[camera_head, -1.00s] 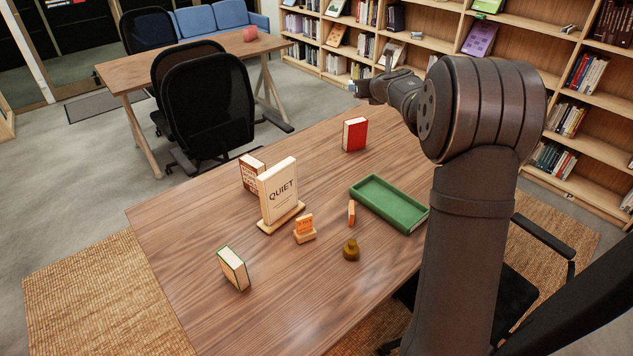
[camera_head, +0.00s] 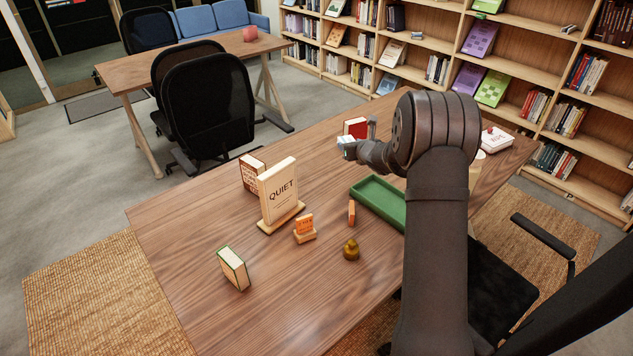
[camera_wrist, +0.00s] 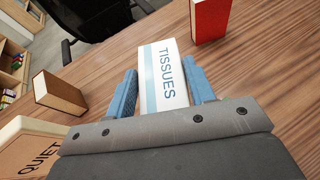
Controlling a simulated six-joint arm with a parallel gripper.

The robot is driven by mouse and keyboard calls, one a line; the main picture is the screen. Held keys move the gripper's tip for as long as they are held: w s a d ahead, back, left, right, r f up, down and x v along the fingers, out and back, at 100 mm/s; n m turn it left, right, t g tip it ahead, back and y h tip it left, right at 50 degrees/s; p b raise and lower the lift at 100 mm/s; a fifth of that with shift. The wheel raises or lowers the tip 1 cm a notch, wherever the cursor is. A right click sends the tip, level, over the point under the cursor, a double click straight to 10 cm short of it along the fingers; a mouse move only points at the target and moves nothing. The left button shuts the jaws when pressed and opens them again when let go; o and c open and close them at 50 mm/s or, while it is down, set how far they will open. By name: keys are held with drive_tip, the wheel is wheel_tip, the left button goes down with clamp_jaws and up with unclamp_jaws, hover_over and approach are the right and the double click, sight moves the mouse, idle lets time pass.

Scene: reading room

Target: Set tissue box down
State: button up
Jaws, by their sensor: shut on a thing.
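The tissue box (camera_wrist: 165,85) is white with a blue strip and the word TISSUES, seen in the wrist view. My gripper (camera_wrist: 160,72) is shut on it, with one blue finger along each side. In the head view my gripper (camera_head: 349,146) is over the far part of the wooden table (camera_head: 310,164), just in front of the red book (camera_head: 356,125). The box is hard to make out there. The frames do not show clearly whether its underside touches the table.
A QUIET sign (camera_head: 280,190) and a brown book (camera_head: 251,172) stand left of my gripper. A green tray (camera_head: 376,200), an orange block (camera_head: 351,212) and a brass bell (camera_head: 351,250) are nearer. A white box (camera_head: 496,140) lies at the far right.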

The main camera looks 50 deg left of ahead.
wheel_tip(320, 180, down, 6)
drive_tip(key=f, duration=0.1)
hover_over(318, 183)
wheel_tip(318, 183, down, 6)
drive_tip(key=shift+s+f, duration=0.1)
drive_tip(key=shift+f, duration=2.05)
drive_tip(key=shift+f, duration=0.1)
drive_tip(key=o, duration=0.9)
drive_tip(key=shift+o, duration=0.2)
drive_tip(key=shift+d+r, duration=0.15)
drive_tip(key=shift+r, duration=0.1)
drive_tip(key=v, duration=1.1)
drive_tip(key=shift+s+d, duration=0.2)
drive_tip(key=shift+d, duration=0.1)
